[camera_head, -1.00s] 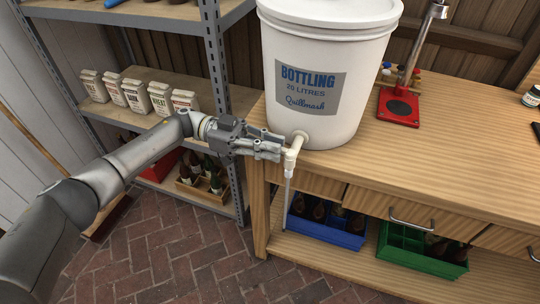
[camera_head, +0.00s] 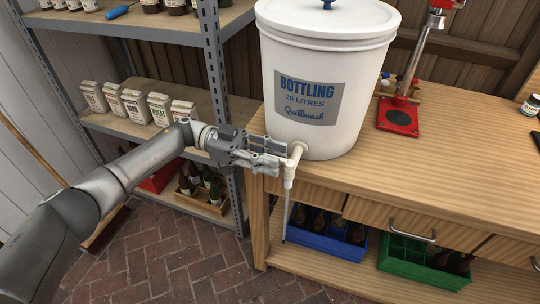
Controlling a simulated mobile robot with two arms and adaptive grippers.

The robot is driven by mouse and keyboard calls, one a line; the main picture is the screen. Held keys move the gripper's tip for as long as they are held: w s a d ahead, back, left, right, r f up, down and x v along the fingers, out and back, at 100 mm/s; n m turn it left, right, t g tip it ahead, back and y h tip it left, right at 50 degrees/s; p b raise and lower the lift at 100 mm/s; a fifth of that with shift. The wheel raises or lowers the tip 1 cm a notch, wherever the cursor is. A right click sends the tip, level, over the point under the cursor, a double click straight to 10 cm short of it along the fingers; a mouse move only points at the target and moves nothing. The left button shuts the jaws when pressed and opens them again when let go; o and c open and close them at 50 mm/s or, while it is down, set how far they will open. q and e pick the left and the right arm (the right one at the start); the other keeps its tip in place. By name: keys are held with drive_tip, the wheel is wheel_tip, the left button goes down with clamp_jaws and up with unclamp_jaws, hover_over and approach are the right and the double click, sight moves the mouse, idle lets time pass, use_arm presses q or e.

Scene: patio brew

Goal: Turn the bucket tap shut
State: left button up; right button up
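The white bottling bucket (camera_head: 330,70) stands at the left end of the wooden bench. Its cream tap (camera_head: 296,152) sticks out low on the bucket's front left, with the spout pointing down and a thin tube (camera_head: 286,210) hanging from it. My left gripper (camera_head: 284,157) is level with the tap, its fingers pointing right and their tips right beside the tap body. The tap's handle is not clear behind the fingers. I cannot tell whether the fingers are closed on it. My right gripper is out of view.
The bench top (camera_head: 460,150) is clear right of the bucket, up to a red-based capper (camera_head: 398,118). A blue crate (camera_head: 330,238) and a green crate (camera_head: 420,262) with bottles sit on the lower shelf. A metal rack (camera_head: 212,70) stands behind my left arm.

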use_arm(q)
drive_tip(key=v, duration=1.2)
idle(0.4)
